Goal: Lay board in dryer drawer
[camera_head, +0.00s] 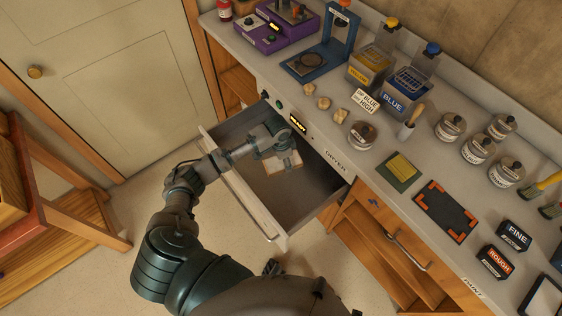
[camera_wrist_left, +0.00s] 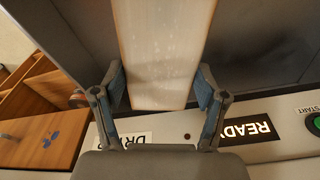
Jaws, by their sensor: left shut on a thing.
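The dryer drawer (camera_head: 240,198) is pulled open from the bench front, its grey inside mostly bare. My left gripper (camera_head: 272,146) reaches down into the drawer space. It is shut on the board (camera_head: 286,162), a pale flat piece with a brownish edge. In the left wrist view the board (camera_wrist_left: 160,50) lies between the two blue-padded fingers (camera_wrist_left: 162,90) and extends away from them. I cannot tell whether the board touches the drawer floor. My right gripper is not in view.
The dryer's lit panel (camera_head: 298,124) reads READY in the wrist view, beside a green START button (camera_wrist_left: 315,122). The bench top holds a blue press (camera_head: 310,62), yellow and blue ink tins, jars and a black-orange frame (camera_head: 445,210). A wooden stand (camera_head: 60,215) is at left.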

